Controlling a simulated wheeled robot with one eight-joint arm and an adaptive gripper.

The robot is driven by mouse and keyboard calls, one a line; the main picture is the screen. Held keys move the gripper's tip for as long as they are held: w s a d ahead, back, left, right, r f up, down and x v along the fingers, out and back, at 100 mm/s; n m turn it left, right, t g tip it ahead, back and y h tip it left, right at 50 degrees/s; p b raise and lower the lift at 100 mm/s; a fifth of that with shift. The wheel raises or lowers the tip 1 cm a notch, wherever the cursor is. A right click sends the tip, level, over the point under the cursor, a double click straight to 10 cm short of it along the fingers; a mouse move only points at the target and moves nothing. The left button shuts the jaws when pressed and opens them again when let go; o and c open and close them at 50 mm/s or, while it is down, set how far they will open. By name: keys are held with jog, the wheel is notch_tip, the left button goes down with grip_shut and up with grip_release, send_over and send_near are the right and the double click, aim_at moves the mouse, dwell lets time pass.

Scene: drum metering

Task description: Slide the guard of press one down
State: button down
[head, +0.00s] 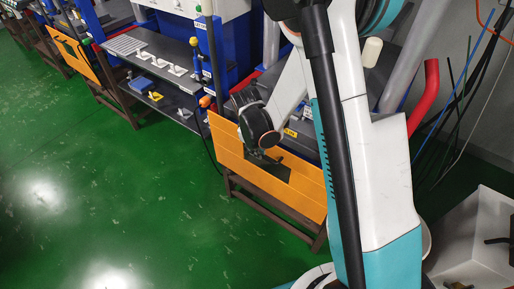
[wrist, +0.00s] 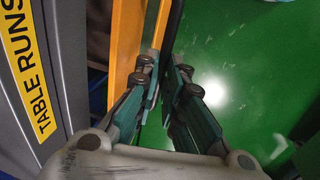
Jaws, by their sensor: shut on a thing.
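An orange panel (head: 227,142), which looks like the guard, stands upright at the front of the nearest press, below its table. My gripper (head: 267,158) is at the panel's front, near a dark patch on it. In the wrist view my gripper (wrist: 165,72) has its fingers close together around the panel's dark strip (wrist: 173,28), beside an orange strip (wrist: 157,25). What lies between the fingertips is mostly hidden by the fingers. I cannot read a press number.
A yellow label reading "TABLE RUNS" (wrist: 28,72) is on the grey table to the left. Similar orange panels (head: 75,55) stand further left. A white bin (head: 470,240) is at lower right. Green floor (head: 110,190) is open in front.

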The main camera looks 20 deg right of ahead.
jog(key=shift+s+f, duration=0.1)
jog(key=shift+f, duration=0.3)
jog(key=c, duration=1.7)
grip_release()
jog(key=shift+f, duration=0.15)
jog(key=r, duration=0.4)
jog(key=a+r, duration=0.1)
jog(key=r, duration=0.3)
jog(key=s+r, duration=0.1)
jog(key=r, duration=0.3)
jog(key=shift+s+a, duration=0.1)
jog(key=shift+a, duration=0.3)
